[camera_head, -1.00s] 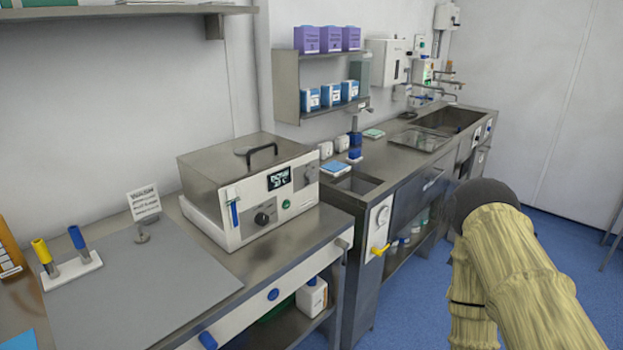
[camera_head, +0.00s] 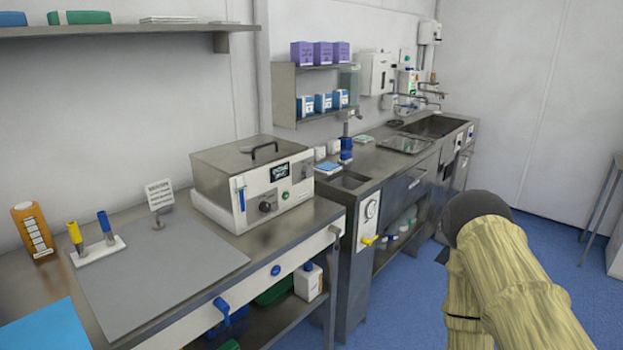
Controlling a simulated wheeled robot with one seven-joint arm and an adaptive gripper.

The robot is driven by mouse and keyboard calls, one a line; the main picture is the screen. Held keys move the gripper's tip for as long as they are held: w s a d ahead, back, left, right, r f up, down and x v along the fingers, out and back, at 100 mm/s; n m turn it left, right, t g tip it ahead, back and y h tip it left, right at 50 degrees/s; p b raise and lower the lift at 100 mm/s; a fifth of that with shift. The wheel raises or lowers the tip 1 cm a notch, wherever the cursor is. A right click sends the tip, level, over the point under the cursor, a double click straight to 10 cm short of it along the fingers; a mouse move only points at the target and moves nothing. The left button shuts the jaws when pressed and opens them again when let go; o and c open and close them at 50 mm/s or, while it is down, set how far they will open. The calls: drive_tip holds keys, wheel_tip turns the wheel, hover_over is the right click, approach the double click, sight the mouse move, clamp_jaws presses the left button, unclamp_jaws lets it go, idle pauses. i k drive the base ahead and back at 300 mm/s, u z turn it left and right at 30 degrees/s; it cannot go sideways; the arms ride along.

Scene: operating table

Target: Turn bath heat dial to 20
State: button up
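The bath (camera_head: 225,206) is a metal box with a lid and a black handle, standing on the steel bench at the middle left. Its white front panel carries a black heat dial (camera_head: 266,207), a small dark display (camera_head: 280,172) and a green button. The display text and the dial's setting are too small to read. My arm, in a tan sleeve with a dark rounded end, shows at the lower right, well apart from the bath. My gripper's fingers do not show.
A grey mat (camera_head: 160,275) covers the bench left of the bath. A yellow and blue tube holder (camera_head: 98,251), a small sign (camera_head: 160,195) and an orange bottle (camera_head: 33,230) stand there. A sink counter (camera_head: 372,175) runs along the right. Blue floor (camera_head: 410,300) is clear beside my arm.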

sight(306, 170)
drive_tip(key=z, duration=1.5)
drive_tip(key=i, duration=0.9)
drive_tip(key=u, duration=0.95)
